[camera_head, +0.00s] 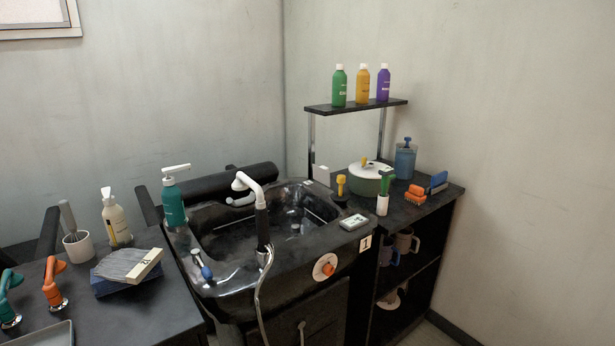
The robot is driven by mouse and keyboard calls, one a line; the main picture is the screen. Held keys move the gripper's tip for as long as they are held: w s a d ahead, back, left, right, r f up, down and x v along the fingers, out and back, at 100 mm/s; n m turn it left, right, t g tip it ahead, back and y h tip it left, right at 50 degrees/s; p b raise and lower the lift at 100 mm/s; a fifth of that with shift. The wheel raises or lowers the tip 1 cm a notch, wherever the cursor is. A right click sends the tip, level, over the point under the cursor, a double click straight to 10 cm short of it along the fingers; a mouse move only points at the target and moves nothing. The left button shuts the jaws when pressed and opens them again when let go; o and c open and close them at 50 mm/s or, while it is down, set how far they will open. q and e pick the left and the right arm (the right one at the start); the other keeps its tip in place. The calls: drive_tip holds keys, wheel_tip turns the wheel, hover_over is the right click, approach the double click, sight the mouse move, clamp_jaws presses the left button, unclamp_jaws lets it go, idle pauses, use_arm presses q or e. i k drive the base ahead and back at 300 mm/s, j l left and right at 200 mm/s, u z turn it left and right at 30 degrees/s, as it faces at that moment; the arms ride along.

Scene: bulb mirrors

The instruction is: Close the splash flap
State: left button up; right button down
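The black wash basin (218,286) stands in the middle of the head view, with a glossy hollow bowl and a dark padded roll behind it. I cannot clearly pick out a splash flap on it, so I cannot tell its position. A white-headed hand shower (250,188) stands at the basin's front rim, its hose (259,298) hanging down the front. A round plate with an orange knob (327,268) is on the basin's front face. Neither of my grippers is in view.
A teal pump bottle (174,204) stands at the basin's left rim. The left counter (170,310) holds a brush, bottle, cup and coloured fixtures. The right shelf unit (445,200) carries a pot, brushes and a blue container. Three bottles stand on a raised shelf (320,108).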

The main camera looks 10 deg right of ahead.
sight(321, 174)
drive_tip(key=l+u, duration=0.3)
drive_tip(key=u, duration=0.2)
drive_tip(key=l+u, duration=0.3)
drive_tip(key=u, duration=0.2)
drive_tip(key=k+l+u, duration=0.2)
drive_tip(key=l, duration=0.25)
drive_tip(key=l+u, duration=0.2)
drive_tip(key=l, duration=0.3)
drive_tip(key=k+l, duration=0.1)
drive_tip(key=l, duration=0.2)
drive_tip(key=k+l+u, duration=0.1)
drive_tip(key=l, duration=0.25)
drive_tip(key=k+l, duration=0.15)
drive_tip(key=l, duration=0.15)
